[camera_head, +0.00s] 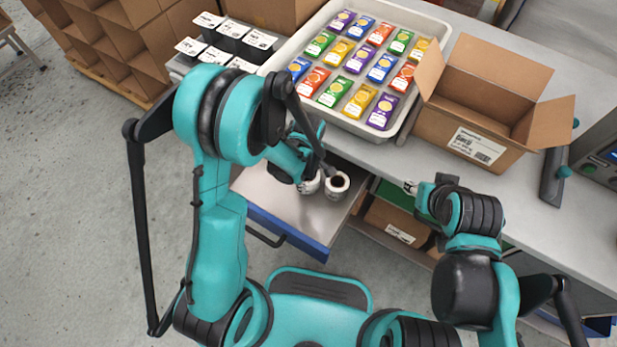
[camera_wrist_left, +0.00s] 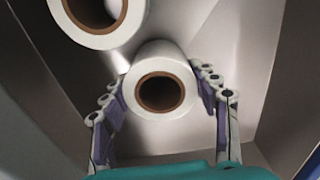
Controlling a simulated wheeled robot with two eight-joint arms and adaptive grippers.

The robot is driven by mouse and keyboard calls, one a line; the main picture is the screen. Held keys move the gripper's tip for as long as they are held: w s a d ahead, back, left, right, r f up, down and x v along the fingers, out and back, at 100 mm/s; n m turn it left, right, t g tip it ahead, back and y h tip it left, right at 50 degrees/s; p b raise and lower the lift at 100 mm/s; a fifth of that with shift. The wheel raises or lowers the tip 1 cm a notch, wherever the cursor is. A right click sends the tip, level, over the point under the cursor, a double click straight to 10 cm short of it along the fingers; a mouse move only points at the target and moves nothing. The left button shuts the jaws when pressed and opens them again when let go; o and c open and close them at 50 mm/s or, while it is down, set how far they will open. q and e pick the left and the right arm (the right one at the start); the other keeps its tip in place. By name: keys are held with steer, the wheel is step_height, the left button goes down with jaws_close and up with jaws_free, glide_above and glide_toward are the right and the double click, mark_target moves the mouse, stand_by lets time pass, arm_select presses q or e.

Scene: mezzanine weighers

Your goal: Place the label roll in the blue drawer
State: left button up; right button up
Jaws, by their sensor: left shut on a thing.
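The blue drawer (camera_head: 285,231) is pulled out under the worktop, with a grey metal inside and a blue front edge. My left gripper (camera_head: 308,178) reaches down into it, shut on a white label roll (camera_head: 312,186). In the left wrist view, the held roll (camera_wrist_left: 160,82) sits between both fingers, its brown core facing the camera. A second white roll (camera_head: 337,184) stands beside it in the drawer; it also shows at the top left of the left wrist view (camera_wrist_left: 98,18). Whether the held roll touches the drawer floor is unclear. My right gripper (camera_head: 414,188) is near the worktop's front edge, its fingers unclear.
A pale tray (camera_head: 394,128) of several coloured packets stands on the worktop (camera_head: 540,190). An open cardboard box (camera_head: 474,130) is to its right. Black bins with white labels (camera_head: 247,40) stand at the left. Another carton (camera_head: 397,222) lies below the worktop.

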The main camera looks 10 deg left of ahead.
arm_select(q)
steer(key=shift+f+b, duration=0.2)
steer(key=shift+b, duration=0.1)
steer(key=o, duration=1.3)
steer(key=shift+r, duration=0.1)
